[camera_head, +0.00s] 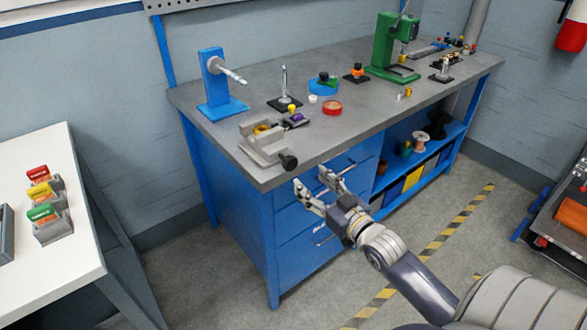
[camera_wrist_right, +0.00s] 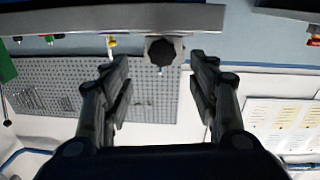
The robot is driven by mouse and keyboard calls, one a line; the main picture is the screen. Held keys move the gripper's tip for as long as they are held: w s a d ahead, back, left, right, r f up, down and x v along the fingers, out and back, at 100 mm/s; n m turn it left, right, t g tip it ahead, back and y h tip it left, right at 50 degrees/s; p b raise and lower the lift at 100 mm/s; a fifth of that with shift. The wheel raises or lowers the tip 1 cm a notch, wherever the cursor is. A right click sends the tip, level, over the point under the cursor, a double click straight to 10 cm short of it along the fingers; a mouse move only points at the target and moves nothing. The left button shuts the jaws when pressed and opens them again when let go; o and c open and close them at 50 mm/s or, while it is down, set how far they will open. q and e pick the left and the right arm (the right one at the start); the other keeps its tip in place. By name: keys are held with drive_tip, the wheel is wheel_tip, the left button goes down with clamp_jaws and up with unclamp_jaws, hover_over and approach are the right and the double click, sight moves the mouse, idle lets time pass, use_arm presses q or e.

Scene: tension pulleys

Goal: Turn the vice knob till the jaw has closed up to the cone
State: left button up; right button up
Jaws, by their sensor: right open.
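The grey vice (camera_head: 265,150) stands at the near left corner of the grey workbench. Its black knob (camera_head: 288,161) sticks out past the bench's front edge. A small brass-coloured piece (camera_head: 262,129), perhaps the cone, sits between the jaws; the gap around it is too small to judge. My right gripper (camera_head: 311,178) is open and empty in front of the bench, just short of the knob. In the right wrist view the knob (camera_wrist_right: 161,52) appears between the two spread fingers, beyond their tips, and they seem not to touch it. My left gripper is out of view.
Near the vice on the workbench (camera_head: 350,118) are a blue stand (camera_head: 217,85), a small post on a black base (camera_head: 285,90) and a red dish (camera_head: 332,107). A green press (camera_head: 390,50) stands farther back. Blue drawers (camera_head: 315,205) lie below the bench edge, close to my right gripper.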

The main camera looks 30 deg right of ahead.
sight(292, 165)
drive_tip(key=w, duration=0.6)
drive_tip(key=shift+w+a+r, duration=0.1)
drive_tip(key=shift+w+a, duration=0.1)
drive_tip(key=shift+w, duration=0.15)
drive_tip(key=shift+w+p, duration=0.3)
drive_tip(key=shift+w, duration=0.25)
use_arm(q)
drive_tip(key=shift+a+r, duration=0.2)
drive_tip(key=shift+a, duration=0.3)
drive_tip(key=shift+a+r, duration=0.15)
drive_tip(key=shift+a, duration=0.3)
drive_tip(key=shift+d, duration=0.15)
use_arm(e)
drive_tip(key=shift+c, duration=0.5)
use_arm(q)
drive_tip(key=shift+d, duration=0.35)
use_arm(e)
drive_tip(key=c, duration=1)
